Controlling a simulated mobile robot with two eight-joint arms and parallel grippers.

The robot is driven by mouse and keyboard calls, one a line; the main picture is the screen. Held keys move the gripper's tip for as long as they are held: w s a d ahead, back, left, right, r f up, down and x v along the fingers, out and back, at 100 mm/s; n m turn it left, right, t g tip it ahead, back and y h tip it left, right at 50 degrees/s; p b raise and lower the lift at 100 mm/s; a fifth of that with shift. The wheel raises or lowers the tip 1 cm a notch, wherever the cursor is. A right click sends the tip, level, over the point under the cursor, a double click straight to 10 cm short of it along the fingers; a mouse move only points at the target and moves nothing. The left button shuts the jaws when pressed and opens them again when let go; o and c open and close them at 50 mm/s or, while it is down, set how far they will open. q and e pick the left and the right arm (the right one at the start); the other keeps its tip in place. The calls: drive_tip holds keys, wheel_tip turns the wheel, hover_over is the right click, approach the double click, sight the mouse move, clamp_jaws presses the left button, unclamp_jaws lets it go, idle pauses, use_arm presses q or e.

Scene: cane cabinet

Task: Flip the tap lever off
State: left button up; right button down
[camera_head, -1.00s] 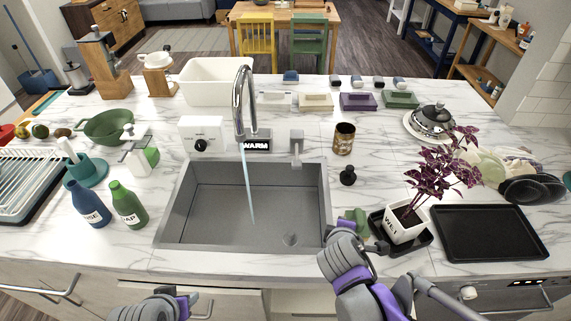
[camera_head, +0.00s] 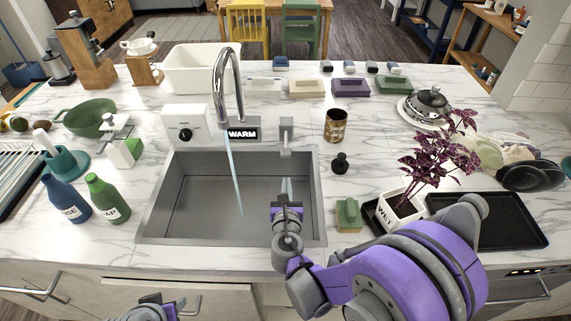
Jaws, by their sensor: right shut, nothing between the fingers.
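The chrome tap (camera_head: 229,85) stands behind the sink, and a pale blue water stream (camera_head: 234,170) runs from its spout into the grey sink (camera_head: 170,205). The grey tap lever (camera_head: 286,135) stands upright on the counter to the right of the tap, beside a "WARM" display (camera_head: 243,134). My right gripper (camera_head: 287,186) is shut and empty over the right part of the sink. Its tips point towards the lever and show below it in the picture, apart from it. My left gripper (camera_head: 160,308) is low at the front edge, left of centre; its fingers are unclear.
A green and tan sponge (camera_head: 348,215) and a black stopper (camera_head: 340,163) lie right of the sink. A potted plant (camera_head: 402,205) and a black tray (camera_head: 500,222) are further right. Two bottles (camera_head: 107,198) stand left of the sink. A brown can (camera_head: 335,126) stands right of the lever.

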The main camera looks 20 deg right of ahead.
drive_tip(key=p, duration=0.1)
approach(286, 143)
drive_tip(key=w+d+f, duration=0.1)
drive_tip(key=w+f, duration=0.3)
drive_tip(key=f, duration=0.1)
drive_tip(key=shift+s+d, duration=0.1)
drive_tip(key=shift+s, duration=0.1)
